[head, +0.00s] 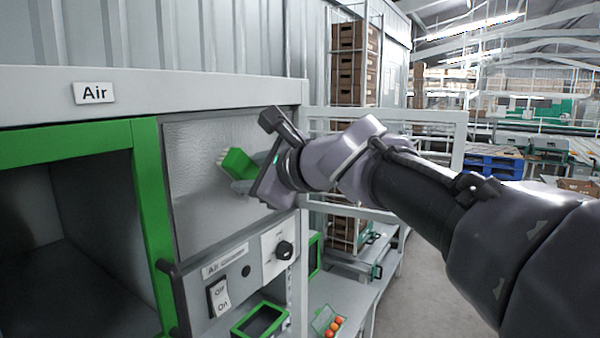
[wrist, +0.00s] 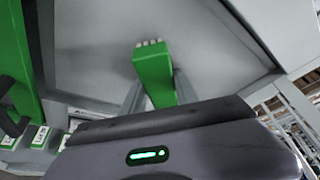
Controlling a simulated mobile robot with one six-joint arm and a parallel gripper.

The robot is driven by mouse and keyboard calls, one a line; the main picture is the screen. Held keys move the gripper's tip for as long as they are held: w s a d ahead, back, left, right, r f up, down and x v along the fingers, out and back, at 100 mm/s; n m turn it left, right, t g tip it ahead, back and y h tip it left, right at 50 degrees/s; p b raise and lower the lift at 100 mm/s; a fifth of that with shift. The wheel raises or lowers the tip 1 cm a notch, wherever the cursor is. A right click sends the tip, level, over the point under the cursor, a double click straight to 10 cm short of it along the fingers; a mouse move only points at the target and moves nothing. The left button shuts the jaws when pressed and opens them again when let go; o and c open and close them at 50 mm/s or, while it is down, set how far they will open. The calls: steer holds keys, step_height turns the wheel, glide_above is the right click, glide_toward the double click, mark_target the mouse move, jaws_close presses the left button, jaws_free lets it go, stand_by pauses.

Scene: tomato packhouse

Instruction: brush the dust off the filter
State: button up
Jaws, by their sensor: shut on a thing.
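The filter (head: 190,150) is a grey, fine-textured panel in a dark frame, upright on the front of the air cabinet; it also fills the upper middle of the wrist view (wrist: 95,55). My gripper (head: 240,178) is shut on a green brush (head: 237,162) in front of the filter's right half. In the wrist view the brush (wrist: 154,72) stands between the fingers of my gripper (wrist: 152,92), its pale bristles pointing at the filter. I cannot tell whether the bristles touch it.
An open green-framed compartment (head: 145,220) is to the left. Below the filter are a dark handle, an Off/On switch (head: 218,297) and a black knob (head: 285,250). A green-rimmed box (head: 260,320) and a small tomato punnet (head: 328,322) are lower right. Open floor lies beyond the bench.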

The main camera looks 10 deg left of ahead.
steer(key=shift+s+a, duration=0.2)
steer(key=shift+s, duration=0.3)
steer(key=shift+s+a, duration=0.2)
steer(key=shift+s, duration=0.25)
steer(key=shift+w+d, duration=0.2)
steer(key=shift+d, duration=0.1)
steer(key=shift+s+d+b, duration=0.4)
steer(key=shift+d, duration=0.45)
steer(key=shift+s+d+b, duration=0.35)
steer(key=shift+d+b, duration=0.1)
steer(key=shift+d, duration=0.4)
steer(key=shift+s+d+b, duration=0.4)
steer(key=shift+d, duration=0.45)
steer(key=d, duration=0.1)
steer(key=s+d+b, duration=0.1)
steer(key=shift+s+d, duration=0.15)
steer(key=shift+d, duration=0.25)
steer(key=shift+a, duration=0.1)
